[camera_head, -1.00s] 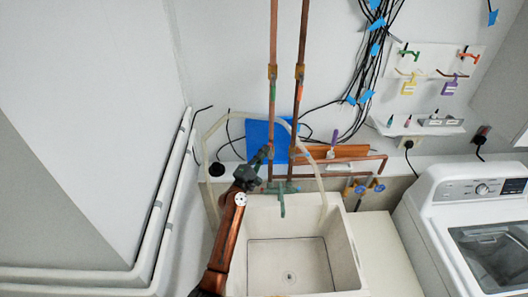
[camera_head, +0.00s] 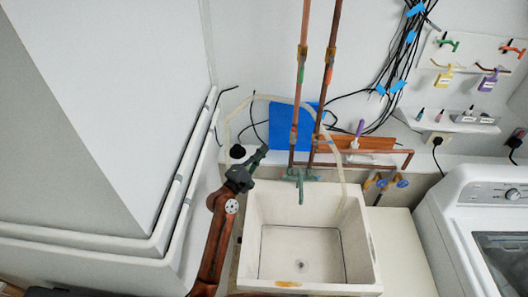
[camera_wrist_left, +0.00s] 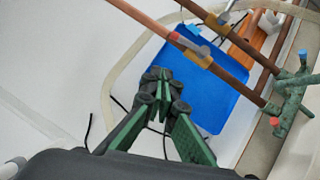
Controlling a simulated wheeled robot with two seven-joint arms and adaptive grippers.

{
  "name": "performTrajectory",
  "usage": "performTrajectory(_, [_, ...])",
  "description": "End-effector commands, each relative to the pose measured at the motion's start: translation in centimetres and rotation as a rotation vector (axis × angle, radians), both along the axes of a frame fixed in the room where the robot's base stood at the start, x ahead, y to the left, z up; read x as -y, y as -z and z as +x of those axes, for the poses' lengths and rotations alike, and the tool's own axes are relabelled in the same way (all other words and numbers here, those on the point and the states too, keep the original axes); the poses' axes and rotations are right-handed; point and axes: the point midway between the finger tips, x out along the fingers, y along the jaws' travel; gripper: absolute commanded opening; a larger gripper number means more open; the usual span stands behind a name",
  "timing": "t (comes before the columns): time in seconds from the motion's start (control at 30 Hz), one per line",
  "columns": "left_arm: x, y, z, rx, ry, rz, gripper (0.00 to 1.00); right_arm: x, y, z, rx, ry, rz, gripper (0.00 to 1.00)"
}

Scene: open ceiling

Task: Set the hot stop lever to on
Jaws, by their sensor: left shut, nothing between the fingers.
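Two copper pipes run down the wall, each with a brass fitting: left pipe fitting (camera_head: 303,52) and right pipe fitting (camera_head: 329,56). Small coloured parts sit at the fittings; I cannot tell which is the hot stop lever or how it is set. My right gripper is not seen.
A green faucet (camera_head: 300,176) stands above the white sink (camera_head: 366,232). A clear hose loops around the blue panel (camera_head: 281,125). Black cables hang right of the pipes. A washing machine (camera_head: 458,205) stands right. White pipes (camera_head: 176,200) run left.

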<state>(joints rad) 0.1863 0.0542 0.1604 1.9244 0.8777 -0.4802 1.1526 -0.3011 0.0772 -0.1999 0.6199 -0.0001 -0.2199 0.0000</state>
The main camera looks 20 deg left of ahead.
Motion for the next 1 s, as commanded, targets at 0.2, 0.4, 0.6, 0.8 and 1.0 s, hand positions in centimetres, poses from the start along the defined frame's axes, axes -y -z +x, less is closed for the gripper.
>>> performTrajectory(0.2, [-0.5,0.3,-0.5,-0.065,0.001,0.223,0.00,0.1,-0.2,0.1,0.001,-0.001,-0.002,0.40])
performTrajectory(0.4, [-0.1,0.2,1.0,-0.073,0.000,0.240,0.00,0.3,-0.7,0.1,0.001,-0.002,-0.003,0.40])
performTrajectory(0.6, [1.0,-0.2,4.7,-0.072,0.001,0.240,0.00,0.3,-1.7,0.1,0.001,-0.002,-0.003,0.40])
performTrajectory(0.8, [2.1,-0.3,8.6,-0.073,0.000,0.240,0.00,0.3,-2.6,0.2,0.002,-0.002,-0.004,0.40])
performTrajectory(1.0, [4.5,-0.6,10.3,-0.074,0.001,0.237,0.00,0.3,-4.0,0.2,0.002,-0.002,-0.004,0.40])
